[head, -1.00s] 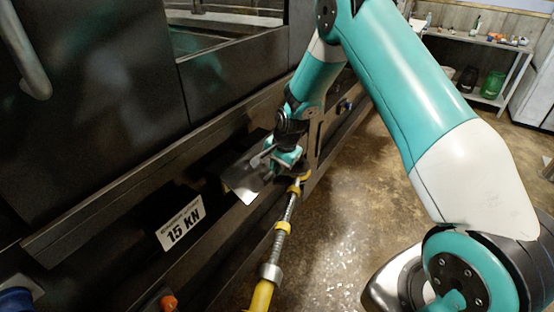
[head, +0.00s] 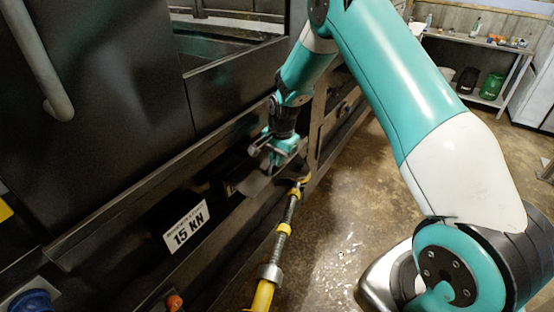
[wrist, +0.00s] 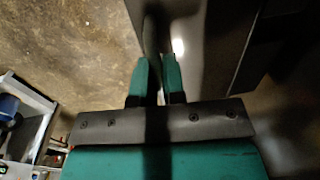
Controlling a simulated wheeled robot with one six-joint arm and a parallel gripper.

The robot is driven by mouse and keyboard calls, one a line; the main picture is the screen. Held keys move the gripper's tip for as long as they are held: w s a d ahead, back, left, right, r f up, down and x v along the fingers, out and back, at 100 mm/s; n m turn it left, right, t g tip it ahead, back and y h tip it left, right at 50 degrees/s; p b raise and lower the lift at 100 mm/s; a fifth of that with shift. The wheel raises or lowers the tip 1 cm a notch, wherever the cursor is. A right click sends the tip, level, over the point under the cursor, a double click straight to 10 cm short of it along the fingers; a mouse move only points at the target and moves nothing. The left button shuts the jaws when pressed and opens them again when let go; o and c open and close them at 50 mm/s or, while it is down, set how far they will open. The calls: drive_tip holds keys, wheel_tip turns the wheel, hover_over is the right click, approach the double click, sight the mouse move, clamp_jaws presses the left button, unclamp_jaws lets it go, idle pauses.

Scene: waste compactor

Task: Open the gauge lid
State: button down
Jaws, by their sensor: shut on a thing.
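The gauge lid (head: 256,186) is a thin dark grey plate on the front of the machine, just right of the 15 KN label. It is tilted, and its hinge is hidden. My gripper (head: 268,158) is at the lid's upper edge and shut on it. In the wrist view my gripper's two teal fingers (wrist: 158,78) are close together, with the thin edge of the lid (wrist: 150,38) between them. A gauge face is not clearly visible; the area behind the lid is dark.
The 15 KN label (head: 187,226) is on the machine's front. A yellow-and-grey hose (head: 283,229) runs close below my gripper. A red knob (head: 173,303) and a blue knob (head: 33,301) are at the lower left. The floor (head: 345,200) to the right is open.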

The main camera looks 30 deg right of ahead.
drive_tip(key=shift+w+r, duration=0.1)
drive_tip(key=shift+w, duration=0.05)
drive_tip(key=c, duration=1.2)
unclamp_jaws()
drive_tip(key=shift+a, duration=0.1)
drive_tip(key=shift+c, duration=0.2)
wheel_tip(320, 180, up, 17)
drive_tip(key=s+d+b, duration=0.1)
drive_tip(key=s+b, duration=0.1)
drive_tip(key=b, duration=0.1)
drive_tip(key=shift+r, duration=0.1)
